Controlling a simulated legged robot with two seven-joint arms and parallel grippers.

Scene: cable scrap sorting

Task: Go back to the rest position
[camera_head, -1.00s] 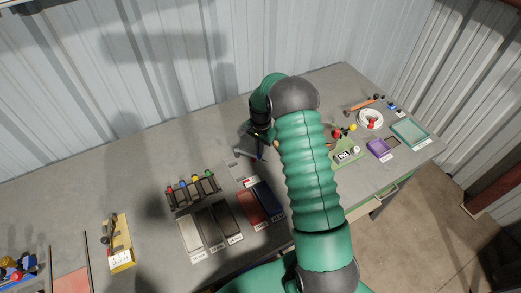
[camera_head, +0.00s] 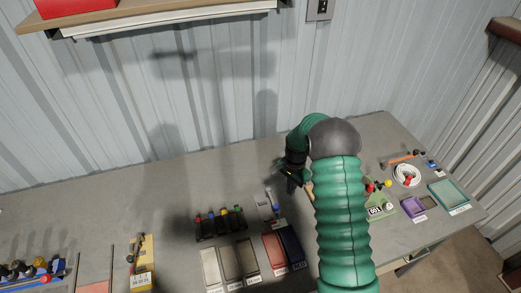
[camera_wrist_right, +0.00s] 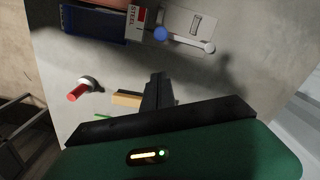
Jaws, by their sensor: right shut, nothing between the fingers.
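My right arm, green and ribbed, reaches over the table from the lower right in the head view. Its black gripper (camera_head: 292,180) hangs above the middle of the table, behind the row of trays. In the right wrist view the two dark fingers (camera_wrist_right: 158,85) are together with nothing between them. The table surface shows below them. My left gripper is not in view.
On the grey table (camera_head: 150,205) are a rack with coloured tops (camera_head: 220,222), a dark blue tray (camera_head: 291,245), a white coil (camera_head: 407,174) and a teal tray (camera_head: 449,195). A red-handled item (camera_wrist_right: 78,92) and a tan block (camera_wrist_right: 126,99) lie near the right fingers.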

